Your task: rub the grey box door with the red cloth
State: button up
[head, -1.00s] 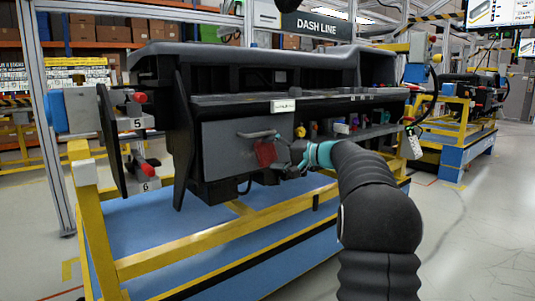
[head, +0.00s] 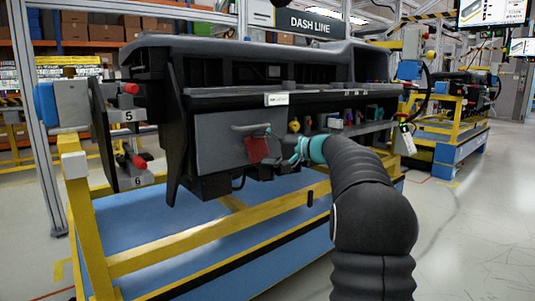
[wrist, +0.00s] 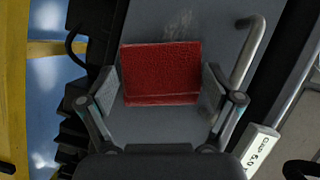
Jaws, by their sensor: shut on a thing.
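The grey box door (head: 215,152) is on the front of the black dashboard in the head view, with a grey bar handle (head: 250,128) near its top. It fills the middle of the wrist view (wrist: 220,28), where a pale smudge (wrist: 182,22) shows above the cloth. The red cloth (head: 257,150) lies flat against or very close to the door, below the handle; contact is unclear. It also shows in the wrist view (wrist: 160,72). My gripper (wrist: 163,85) has its fingers at the cloth's left and right edges, shut on it. The cloth hides the door behind it.
The dashboard sits on a yellow frame (head: 220,230) over a blue base (head: 150,220). Small coloured items (head: 335,122) sit on a ledge right of the door. Brackets with red knobs (head: 133,88) stand at the left. Floor (head: 460,220) is clear at the right.

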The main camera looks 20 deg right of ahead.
jog(key=shift+s+a+b, duration=0.25)
jog(key=shift+a+b, duration=0.4)
jog(key=shift+a, duration=0.3)
jog(key=shift+s+a+b, duration=0.25)
jog(key=shift+a+b, duration=0.35)
jog(key=shift+a, duration=0.3)
jog(key=shift+s+a, duration=0.25)
jog(key=shift+a, duration=0.7)
jog(key=shift+s+a, duration=0.2)
jog(key=shift+a, duration=0.75)
jog(key=shift+s, duration=0.5)
send_near(229, 152)
jog(key=shift+s+a+f, duration=0.25)
jog(key=shift+a, duration=0.25)
jog(key=shift+s+a+f, duration=0.2)
jog(key=shift+a+f, duration=0.05)
jog(key=shift+a, duration=0.3)
